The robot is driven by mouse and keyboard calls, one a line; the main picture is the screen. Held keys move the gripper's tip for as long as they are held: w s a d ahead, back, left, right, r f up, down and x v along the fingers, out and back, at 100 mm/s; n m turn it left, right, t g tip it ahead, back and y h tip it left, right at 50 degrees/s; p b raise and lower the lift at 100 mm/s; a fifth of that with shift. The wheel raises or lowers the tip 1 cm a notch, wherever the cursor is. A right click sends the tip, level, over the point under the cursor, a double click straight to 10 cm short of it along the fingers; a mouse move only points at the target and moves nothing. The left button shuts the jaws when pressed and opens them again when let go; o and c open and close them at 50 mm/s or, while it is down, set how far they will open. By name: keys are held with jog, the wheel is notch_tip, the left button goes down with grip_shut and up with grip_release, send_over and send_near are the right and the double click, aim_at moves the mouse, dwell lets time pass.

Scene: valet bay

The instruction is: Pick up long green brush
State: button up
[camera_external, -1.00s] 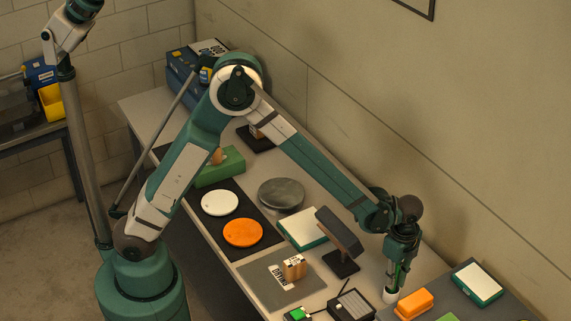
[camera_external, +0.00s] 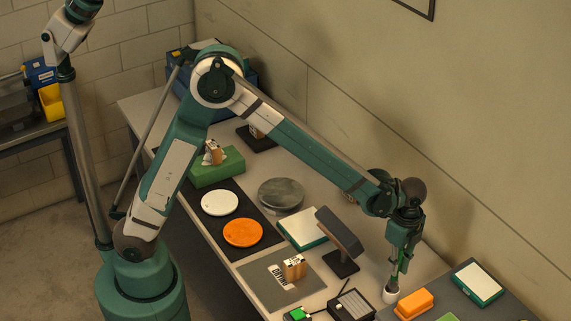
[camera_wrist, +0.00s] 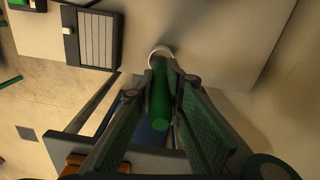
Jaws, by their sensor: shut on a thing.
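The long green brush (camera_wrist: 160,100) shows as a green cylindrical handle between my fingers in the wrist view, pointing toward a small white cup (camera_wrist: 161,53). In the external view the cup (camera_external: 390,295) stands at the front right of the bench, directly below my gripper (camera_external: 397,268). My gripper is shut on the brush, with a finger on each side of the handle. The brush's lower end is at or in the cup; whether it still sits inside is hidden.
An orange block (camera_external: 414,302) sits close to the right of the cup, on a dark grey surface. A green-and-white box (camera_external: 478,283) lies farther right. A black stand (camera_external: 341,240) and a slatted grey box (camera_external: 351,306) are to the left. The wall is close behind.

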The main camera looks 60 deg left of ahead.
jog(key=shift+r, duration=1.85)
